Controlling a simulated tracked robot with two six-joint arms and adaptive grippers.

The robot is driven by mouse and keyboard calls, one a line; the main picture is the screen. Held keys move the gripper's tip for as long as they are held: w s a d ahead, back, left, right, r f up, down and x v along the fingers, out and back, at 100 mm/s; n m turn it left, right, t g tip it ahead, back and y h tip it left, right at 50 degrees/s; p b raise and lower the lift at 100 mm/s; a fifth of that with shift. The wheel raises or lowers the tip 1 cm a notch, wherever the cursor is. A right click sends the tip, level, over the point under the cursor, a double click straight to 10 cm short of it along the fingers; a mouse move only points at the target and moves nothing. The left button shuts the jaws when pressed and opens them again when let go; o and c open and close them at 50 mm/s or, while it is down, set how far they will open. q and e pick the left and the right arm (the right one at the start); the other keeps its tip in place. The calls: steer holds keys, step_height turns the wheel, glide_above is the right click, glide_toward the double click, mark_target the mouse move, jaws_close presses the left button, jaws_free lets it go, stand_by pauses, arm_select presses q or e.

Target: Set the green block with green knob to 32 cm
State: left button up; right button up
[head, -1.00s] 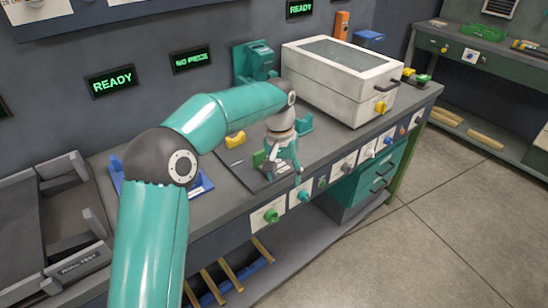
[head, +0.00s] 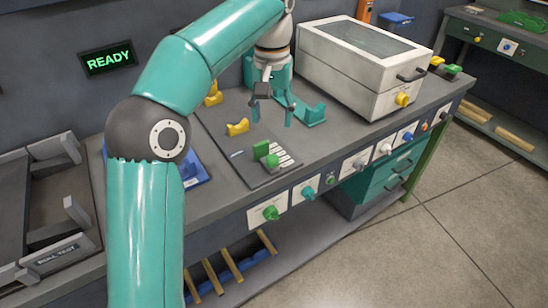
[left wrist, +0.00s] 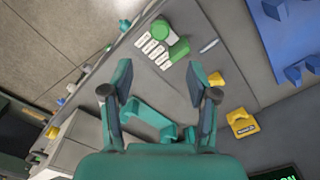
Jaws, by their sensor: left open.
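The green block (head: 261,149) with its round green knob (head: 271,160) sits on a dark plate on the bench, beside a column of small white labels (head: 284,156) whose text I cannot read. The block (left wrist: 179,49) and knob (left wrist: 160,28) also show in the left wrist view, beyond my fingertips. My left gripper (head: 273,115) is open and empty, pointing down above the bench, behind the block and apart from it. The two spread fingers also show in the left wrist view (left wrist: 160,74). My right gripper is not in view.
Yellow pieces (head: 237,127) lie behind the block. A teal bracket (head: 310,115) stands right of my gripper, with a white lidded box (head: 361,70) beyond. Colored knobs, including a green one (head: 270,212), line the bench front. A blue tray (head: 196,171) is at left.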

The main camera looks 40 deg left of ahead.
mark_target(273, 158)
arm_select(q)
step_height(273, 158, down, 12)
steer(key=b, duration=0.2)
steer(key=shift+b, duration=0.35)
jaws_close()
